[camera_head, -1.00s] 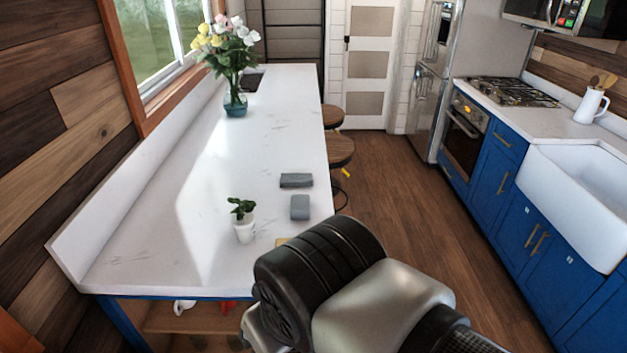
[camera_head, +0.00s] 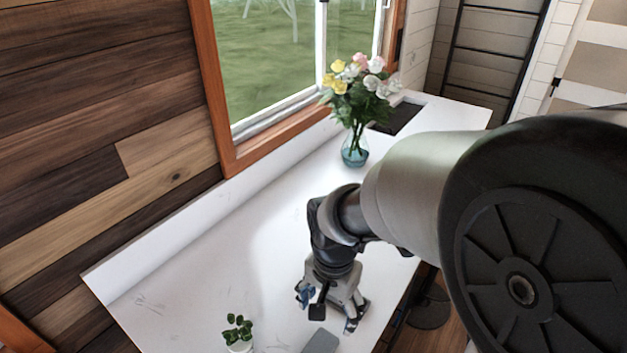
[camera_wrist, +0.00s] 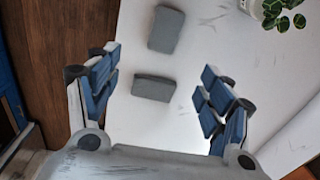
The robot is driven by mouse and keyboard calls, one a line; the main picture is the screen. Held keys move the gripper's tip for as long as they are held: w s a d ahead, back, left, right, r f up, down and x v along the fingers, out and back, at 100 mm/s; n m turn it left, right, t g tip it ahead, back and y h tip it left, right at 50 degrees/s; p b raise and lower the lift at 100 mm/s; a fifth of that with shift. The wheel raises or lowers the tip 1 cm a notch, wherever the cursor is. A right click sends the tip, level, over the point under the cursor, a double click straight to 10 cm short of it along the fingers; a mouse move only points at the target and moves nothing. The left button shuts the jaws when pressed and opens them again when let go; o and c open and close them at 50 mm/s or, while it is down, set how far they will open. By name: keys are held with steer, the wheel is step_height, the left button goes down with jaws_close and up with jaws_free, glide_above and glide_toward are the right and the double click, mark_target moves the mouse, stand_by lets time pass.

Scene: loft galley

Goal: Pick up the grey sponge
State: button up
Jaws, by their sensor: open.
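Two grey blocks lie on the white counter, and I cannot tell for certain which is the sponge. In the wrist view one grey block (camera_wrist: 153,88) lies crosswise between my fingers in the picture, with the fingers apart from it. The other grey block (camera_wrist: 166,29) lies just beyond, toward the potted plant; it also shows at the bottom edge of the head view (camera_head: 320,342). My gripper (camera_head: 331,312) is open and empty, pointing down over the counter.
The white counter (camera_head: 225,255) is mostly clear. A small potted plant (camera_head: 238,335) stands left of the blocks; it also shows in the wrist view (camera_wrist: 284,14). A glass vase of flowers (camera_head: 355,150) stands farther back by the window. The counter's right edge drops to a stool (camera_head: 430,308).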

step_height(320, 180, down, 2)
steer(key=a, duration=0.2)
glide_above(320, 346)
steer(key=shift+m, duration=0.3)
step_height(320, 346, down, 10)
steer(key=shift+d+f+b, duration=0.1)
steer(key=shift+f+b, duration=0.05)
steer(key=shift+b, duration=0.25)
steer(key=shift+f, duration=3.1)
steer(key=shift+c, duration=0.5)
steer(key=c, duration=0.9)
steer(key=shift+o, duration=0.2)
steer(key=shift+r, duration=0.2)
step_height(320, 346, up, 20)
steer(key=p, duration=0.2)
steer(key=shift+f, duration=0.15)
